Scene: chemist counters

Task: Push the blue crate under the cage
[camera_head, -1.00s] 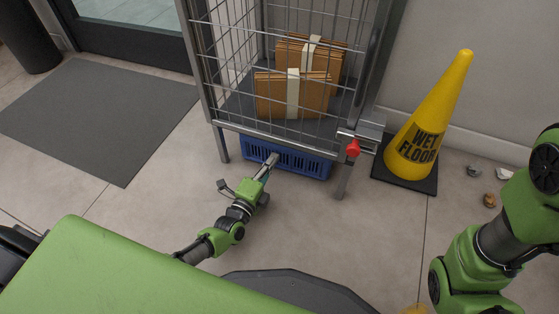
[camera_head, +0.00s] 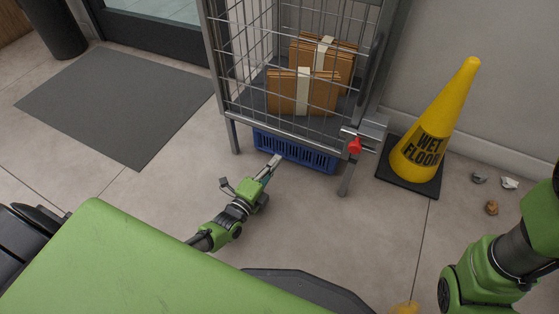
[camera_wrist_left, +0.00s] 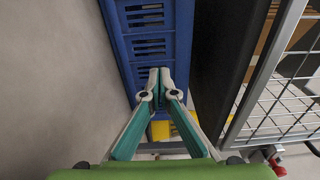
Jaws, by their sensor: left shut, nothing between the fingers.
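The blue crate (camera_head: 296,150) sits on the floor between the front legs of the wire cage (camera_head: 233,80), its slotted front face showing below the cage's bottom rail. Its rear part is hidden by the cage. My left gripper (camera_head: 275,160) is shut and empty, with its fingertips at the crate's front face, left of the middle. In the left wrist view the closed fingertips (camera_wrist_left: 160,74) overlap the slotted blue wall of the crate (camera_wrist_left: 148,25); I cannot tell if they touch. My right arm shows at the right edge, but its gripper is out of view.
Brown parcels (camera_head: 302,92) stand inside the cage. A red knob (camera_head: 355,146) sticks out at the cage's front right corner. A yellow wet floor cone (camera_head: 425,140) stands to the right, with small crumpled scraps (camera_head: 491,208) beyond. A grey mat (camera_head: 120,100) lies left; open floor lies in front.

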